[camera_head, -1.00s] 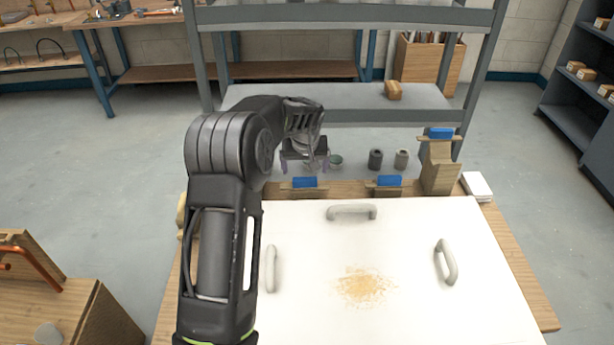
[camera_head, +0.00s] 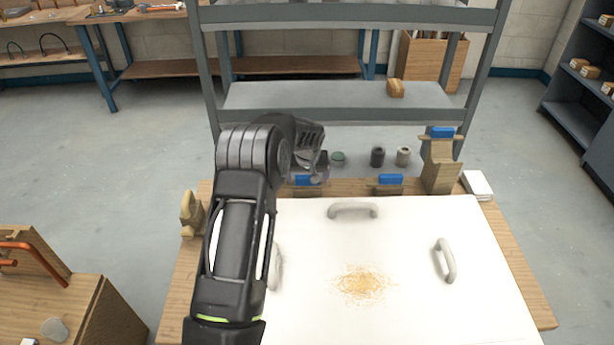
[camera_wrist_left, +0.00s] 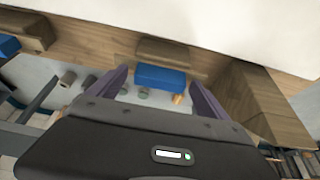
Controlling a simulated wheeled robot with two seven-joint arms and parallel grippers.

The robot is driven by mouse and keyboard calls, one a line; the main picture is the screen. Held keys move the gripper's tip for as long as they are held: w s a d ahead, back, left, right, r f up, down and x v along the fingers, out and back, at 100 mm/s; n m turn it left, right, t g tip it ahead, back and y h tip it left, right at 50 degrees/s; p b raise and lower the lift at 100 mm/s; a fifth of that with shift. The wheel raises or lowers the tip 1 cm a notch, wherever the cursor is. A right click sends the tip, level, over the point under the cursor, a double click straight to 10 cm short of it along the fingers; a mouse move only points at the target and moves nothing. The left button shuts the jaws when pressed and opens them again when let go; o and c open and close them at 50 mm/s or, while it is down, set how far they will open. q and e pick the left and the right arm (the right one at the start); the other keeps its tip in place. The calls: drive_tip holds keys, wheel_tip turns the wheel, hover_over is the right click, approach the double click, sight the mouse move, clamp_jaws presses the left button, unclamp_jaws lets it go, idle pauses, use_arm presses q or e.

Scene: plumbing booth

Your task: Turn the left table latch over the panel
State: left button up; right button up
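The left table latch (camera_head: 306,180) has a blue tab and sits at the back edge of the table, left of the right latch (camera_head: 391,180). The left latch's blue tab (camera_wrist_left: 162,77) also shows in the left wrist view, with its wooden piece between it and the white panel (camera_wrist_left: 200,22). The panel (camera_head: 420,300) lies flat on the table. My left gripper (camera_wrist_left: 157,80) is open, with its purple fingers on either side of the blue tab; contact cannot be told. In the head view my left gripper (camera_head: 308,172) partly hides this latch. My right gripper is not in view.
A wooden block (camera_head: 190,215) stands at the table's left edge. A tall wooden post (camera_head: 438,172) with a blue top stands at the back right. Small cylinders (camera_head: 378,157) sit behind the table, below a grey shelf (camera_head: 330,100). The panel carries grey handles (camera_head: 352,210) and sawdust.

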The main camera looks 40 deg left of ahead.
use_arm(q)
clamp_jaws()
idle(0.8)
